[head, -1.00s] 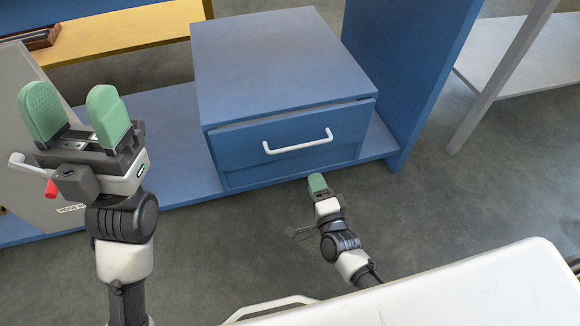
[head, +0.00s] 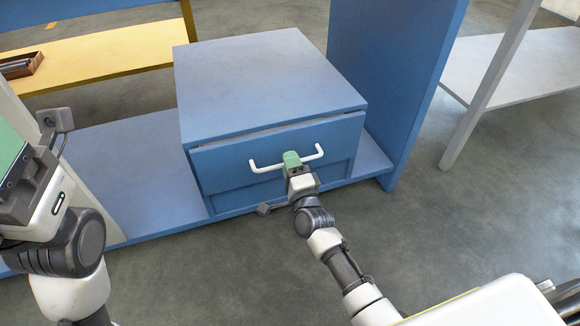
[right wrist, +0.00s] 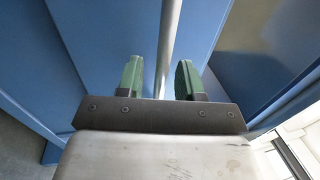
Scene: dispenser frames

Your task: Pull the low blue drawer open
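The low blue drawer (head: 228,160) is the front of a blue cabinet (head: 265,80) standing on a blue shelf. A dark gap shows along the top of its front. Its white bar handle (head: 266,168) is partly hidden by my right gripper (head: 291,160). In the right wrist view the right gripper (right wrist: 158,78) has its green fingers apart, with the handle (right wrist: 168,45) running between them. I see a gap at the left finger; contact at the right finger is unclear. My left gripper (head: 12,150) is cut off at the left edge, with one green finger partly visible.
A tall blue panel (head: 385,80) stands right of the cabinet. A yellow shelf (head: 110,52) with a small brown tray (head: 20,66) is behind at left. A grey post (head: 490,90) and a pale shelf (head: 530,65) are at right. The floor before the drawer is clear.

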